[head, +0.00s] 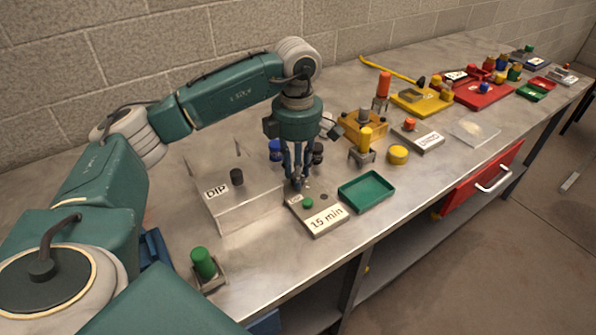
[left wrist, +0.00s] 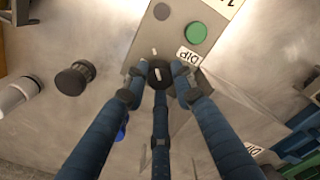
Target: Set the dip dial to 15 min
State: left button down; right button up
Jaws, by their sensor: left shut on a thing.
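A grey control box (head: 326,225) with a "15 min" plate sits on the bench, in front of my left arm. My left gripper (head: 298,183) reaches down to the far end of its top. In the left wrist view, the gripper's three fingers (left wrist: 159,75) are closed around a small black dial (left wrist: 158,74) with a white mark, beside a "DIP" label (left wrist: 189,57). A green button (head: 308,203) and a dark grey round spot (left wrist: 161,11) are on the same top. The fingers hide most of the dial in the head view. My right gripper is not in view.
A clear box (head: 240,202) with a "DIP" sign and black knob stands left of the control box. A green tray (head: 367,192) lies close on its right. Black and blue knobbed pieces stand behind the gripper. A green-topped piece (head: 204,264) is near the front edge.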

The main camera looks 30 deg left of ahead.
pick_arm(q)
jog(key=shift+s+a, duration=0.1)
jog(key=c, duration=1.4)
grip_release()
jog(key=shift+a, duration=0.1)
jog(key=shift+c, duration=0.2)
jog(key=shift+r, duration=0.2)
notch_tip(320, 180, up, 12)
jog(key=shift+f, duration=0.15)
